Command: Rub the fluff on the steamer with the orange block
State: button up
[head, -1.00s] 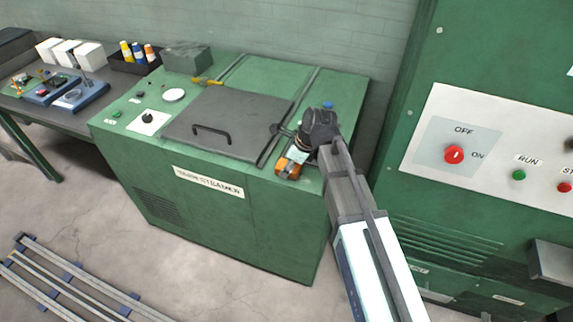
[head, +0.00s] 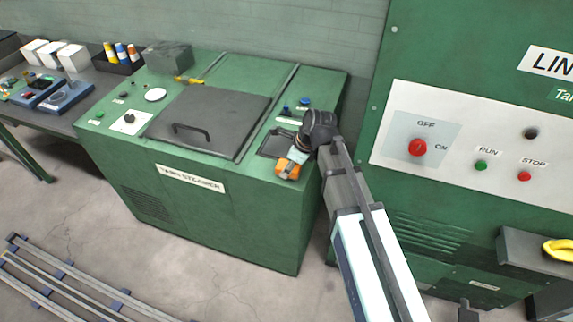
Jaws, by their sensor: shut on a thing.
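The green steamer (head: 230,208) stands against the wall, with a dark lid (head: 205,118) and a label on its front. The orange block (head: 288,168) is at the steamer's front right corner, beside a dark recessed patch (head: 275,145) on its top. My gripper (head: 296,155) is shut on the orange block from above right. Whether the block touches the top is unclear. No fluff can be made out; it may be too small or hidden by the block and gripper.
A green machine with OFF/ON, RUN and STOP controls (head: 417,147) stands at the right. A yellow item (head: 558,250) lies on its ledge. A bench with bottles (head: 121,52) and white boxes is at the left. Metal rails (head: 85,280) lie on the floor.

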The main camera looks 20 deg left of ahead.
jog(key=r, duration=0.1)
jog(key=r+p, duration=0.1)
jog(key=shift+a+r, duration=0.25)
jog(key=shift+r, duration=0.15)
jog(key=shift+r+p, duration=2.05)
jog(key=shift+r, duration=0.2)
jog(key=shift+f, duration=0.2)
